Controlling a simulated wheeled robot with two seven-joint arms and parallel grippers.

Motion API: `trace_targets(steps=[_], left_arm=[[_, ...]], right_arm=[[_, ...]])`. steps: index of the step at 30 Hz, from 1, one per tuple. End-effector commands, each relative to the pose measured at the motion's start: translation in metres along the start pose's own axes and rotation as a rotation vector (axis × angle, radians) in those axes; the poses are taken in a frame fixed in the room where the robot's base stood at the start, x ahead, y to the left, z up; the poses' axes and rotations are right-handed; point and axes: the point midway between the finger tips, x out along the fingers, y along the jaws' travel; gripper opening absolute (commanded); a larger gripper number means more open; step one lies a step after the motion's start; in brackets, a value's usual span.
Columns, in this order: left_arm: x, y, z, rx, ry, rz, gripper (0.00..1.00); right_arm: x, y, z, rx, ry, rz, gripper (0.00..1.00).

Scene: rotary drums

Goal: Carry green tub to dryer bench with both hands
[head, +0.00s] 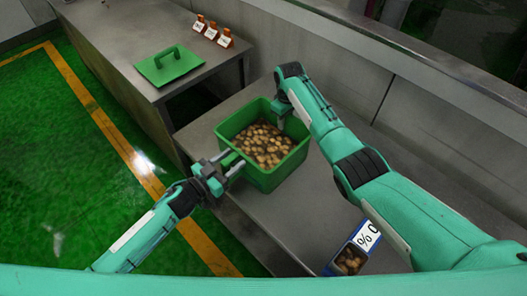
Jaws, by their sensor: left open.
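The green tub (268,179) stands upright on a grey metal bench (275,220) in the middle of the head view. It holds many small brown-yellow pieces. My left gripper (234,162) is open at the tub's left side, its two fingers pointing at the tub wall near the rim. I cannot tell whether the wall is between them. My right gripper (284,108) is at the tub's far right rim. Its fingers are partly hidden by its own wrist, so its opening is unclear.
A second grey bench (120,50) at the upper left carries a green lid with a handle (170,66) and several orange-and-white signs (212,31). A small container (349,260) and a blue-and-white label (367,237) are at the near right. Green floor with a yellow line (110,130) lies left.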

Motion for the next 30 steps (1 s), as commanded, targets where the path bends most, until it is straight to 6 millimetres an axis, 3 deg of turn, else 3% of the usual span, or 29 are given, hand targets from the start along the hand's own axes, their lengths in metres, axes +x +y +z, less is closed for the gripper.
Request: trace_targets(steps=[2,6,9,30], left_arm=[[-0.0002,0.0001,0.0,0.0,0.0,0.0,0.45],[-0.0003,0.0001,0.0,0.0,0.0,0.0,0.18],[-0.0003,0.0001,0.0,0.0,0.0,0.0,0.0],[-0.0005,0.0001,0.0,0.0,0.0,0.0,0.0]], right_arm=[[-0.0001,-0.0001,-0.0001,0.0,0.0,0.0,0.25],[-0.0002,-0.0001,-0.0001,0.0,0.0,0.0,0.0],[-0.0002,-0.0001,-0.0001,0.0,0.0,0.0,0.0],[-0.0006,0.0003,-0.0001,0.0,0.001,0.0,0.0]])
